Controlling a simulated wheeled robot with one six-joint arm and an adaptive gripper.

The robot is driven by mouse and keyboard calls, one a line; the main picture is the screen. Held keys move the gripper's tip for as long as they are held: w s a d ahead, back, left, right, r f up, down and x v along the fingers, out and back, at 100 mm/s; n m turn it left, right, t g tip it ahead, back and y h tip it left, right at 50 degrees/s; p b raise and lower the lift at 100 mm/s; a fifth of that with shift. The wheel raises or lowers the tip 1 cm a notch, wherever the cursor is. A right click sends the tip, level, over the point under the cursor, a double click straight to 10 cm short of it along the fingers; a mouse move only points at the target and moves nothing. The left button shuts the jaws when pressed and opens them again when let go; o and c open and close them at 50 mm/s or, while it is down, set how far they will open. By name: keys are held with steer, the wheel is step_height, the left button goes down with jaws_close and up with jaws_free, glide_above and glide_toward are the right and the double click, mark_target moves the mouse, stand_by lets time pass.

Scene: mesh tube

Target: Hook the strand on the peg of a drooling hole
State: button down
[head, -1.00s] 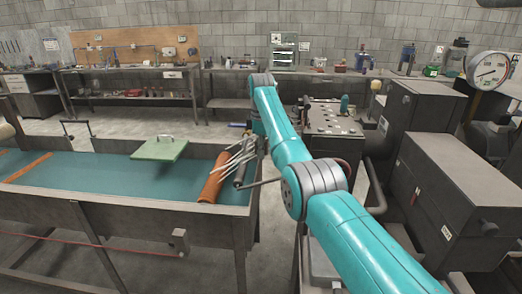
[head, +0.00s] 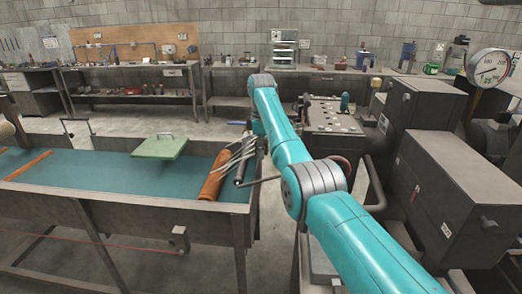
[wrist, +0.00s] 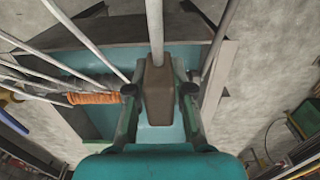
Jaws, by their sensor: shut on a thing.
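My gripper (wrist: 159,100) is shut on a brown block-shaped handle (wrist: 158,88) in the wrist view. A pale rod (wrist: 154,30) runs up from this handle. Several pale grey strands (wrist: 75,35) fan out to the left of the handle. In the head view the strands (head: 236,152) cross above the right end of the trough, beside an orange-brown roller (head: 214,176). The roller's orange end also shows in the wrist view (wrist: 95,98). My arm largely hides my gripper in the head view. I cannot make out a peg or a drooling hole.
The long trough with a teal bed (head: 95,172) stands at left, with a green lid-like plate (head: 158,147) over it. A dark panel with several holes or knobs (head: 325,117) stands right of my arm. Bulky dark machine housings (head: 450,190) and a gauge (head: 488,68) fill the right.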

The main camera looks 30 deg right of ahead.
steer(key=shift+f, duration=1.45)
stand_by(1.4)
steer(key=c, duration=1)
jaws_free()
steer(key=shift+o, duration=0.2)
step_height(320, 180, up, 12)
steer(key=shift+f, duration=0.1)
steer(key=shift+a, duration=0.1)
